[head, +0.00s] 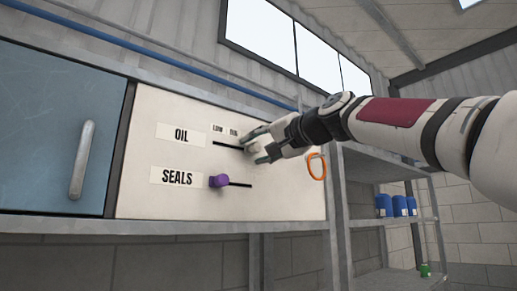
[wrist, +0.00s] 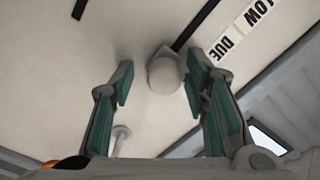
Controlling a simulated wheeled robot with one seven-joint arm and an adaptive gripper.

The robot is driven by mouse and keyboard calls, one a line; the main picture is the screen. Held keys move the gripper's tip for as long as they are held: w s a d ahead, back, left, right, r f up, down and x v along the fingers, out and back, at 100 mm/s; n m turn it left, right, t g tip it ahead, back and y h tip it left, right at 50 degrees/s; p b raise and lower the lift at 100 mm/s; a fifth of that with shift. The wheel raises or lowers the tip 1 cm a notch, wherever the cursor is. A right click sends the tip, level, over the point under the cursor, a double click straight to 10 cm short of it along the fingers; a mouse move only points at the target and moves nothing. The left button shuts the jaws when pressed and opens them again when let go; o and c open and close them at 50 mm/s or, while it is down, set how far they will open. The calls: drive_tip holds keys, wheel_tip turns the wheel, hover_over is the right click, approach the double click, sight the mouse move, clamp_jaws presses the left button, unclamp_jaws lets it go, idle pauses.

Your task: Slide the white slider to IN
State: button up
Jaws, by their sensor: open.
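The white slider (wrist: 164,76) is a round white knob on the cream panel (head: 290,190). In the wrist view it sits at one end of a black slot (wrist: 196,24), at the DUE end of a label strip (wrist: 238,30) reading LOW and DUE. No IN marking is legible. My gripper (head: 254,147) is open at the right end of the OIL row's slot (head: 228,145) and hides the knob in the head view. In the wrist view its two fingers stand on either side of the knob, with a gap visible on the left.
A purple knob (head: 219,181) sits at the left end of the lower slot, by the SEALS label (head: 177,177). A blue door (head: 50,120) with a handle is at left. An orange ring (head: 317,166) hangs right of my gripper. Shelves with blue containers (head: 397,206) stand at right.

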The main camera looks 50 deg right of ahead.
drive_tip(key=v, duration=1.2)
drive_tip(key=shift+f, duration=0.1)
drive_tip(key=w+a+f+n+g+y, duration=0.3)
drive_tip(key=w+a+f+n, duration=0.15)
drive_tip(key=a+f, duration=0.6)
drive_tip(key=w+a+f+n+g+y, duration=0.25)
drive_tip(key=w+a+f, duration=0.35)
drive_tip(key=f, duration=0.7)
drive_tip(key=s+a+f+n+g, duration=0.2)
drive_tip(key=s+a+f, duration=0.1)
drive_tip(key=f, duration=0.5)
drive_tip(key=s+a+f+n+g, duration=0.2)
drive_tip(key=a+f, duration=0.2)
drive_tip(key=f, duration=0.4)
drive_tip(key=s+a+f+n+g+h, duration=0.1)
drive_tip(key=s+a+f+n+g, duration=0.1)
drive_tip(key=f, duration=0.6)
drive_tip(key=s+a, duration=0.1)
drive_tip(key=a, duration=0.1)
drive_tip(key=shift+s+a+f+n, duration=0.25)
drive_tip(key=shift+s+a+n, duration=0.05)
drive_tip(key=shift+s, duration=0.05)
